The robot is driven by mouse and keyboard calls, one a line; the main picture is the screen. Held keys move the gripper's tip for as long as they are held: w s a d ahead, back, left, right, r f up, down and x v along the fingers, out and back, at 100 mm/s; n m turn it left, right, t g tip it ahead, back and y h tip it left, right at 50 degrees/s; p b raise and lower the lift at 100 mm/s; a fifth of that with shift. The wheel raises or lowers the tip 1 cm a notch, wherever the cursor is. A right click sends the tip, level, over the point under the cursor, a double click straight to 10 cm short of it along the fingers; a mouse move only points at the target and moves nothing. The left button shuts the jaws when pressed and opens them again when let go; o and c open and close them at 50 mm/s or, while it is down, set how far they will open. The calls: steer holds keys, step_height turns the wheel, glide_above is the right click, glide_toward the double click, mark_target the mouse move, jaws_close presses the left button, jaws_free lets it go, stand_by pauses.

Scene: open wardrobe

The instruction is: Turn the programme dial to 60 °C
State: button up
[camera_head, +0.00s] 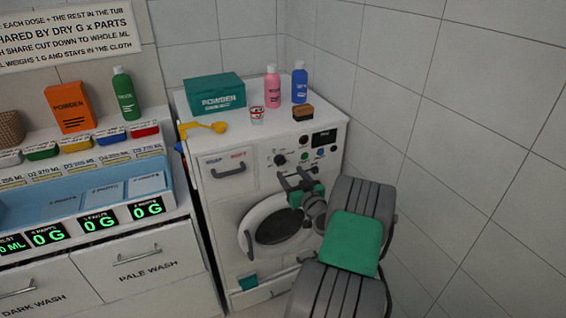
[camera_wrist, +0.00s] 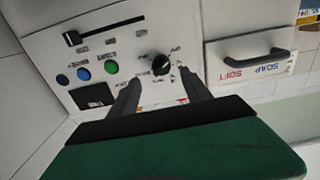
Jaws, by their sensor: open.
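The washing machine (camera_head: 222,205) has a control panel with a round black programme dial (camera_head: 280,160). In the wrist view the dial (camera_wrist: 160,65), with small marks around it, shows upside down, just beyond and between my fingertips. The marks are too small to read, so I cannot tell its setting. My gripper (camera_head: 295,178) is open in front of the panel, a little below and right of the dial in the head view. In the wrist view its two dark fingers (camera_wrist: 160,88) are apart with nothing between them.
A soap drawer handle (camera_head: 229,169), several buttons (camera_wrist: 84,74) and a slider (camera_wrist: 70,39) are near the dial. The round door (camera_head: 247,240) is below. A teal powder box (camera_head: 215,95), bottles and a yellow scoop (camera_head: 205,127) stand on top. A tiled wall is at right.

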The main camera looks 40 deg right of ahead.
mark_target(282, 164)
steer(key=p+x, duration=0.1)
steer(key=x, duration=0.6)
steer(key=shift+a+p, duration=0.15)
steer(key=shift+p, duration=0.2)
steer(key=shift+c, duration=0.3)
jaws_close()
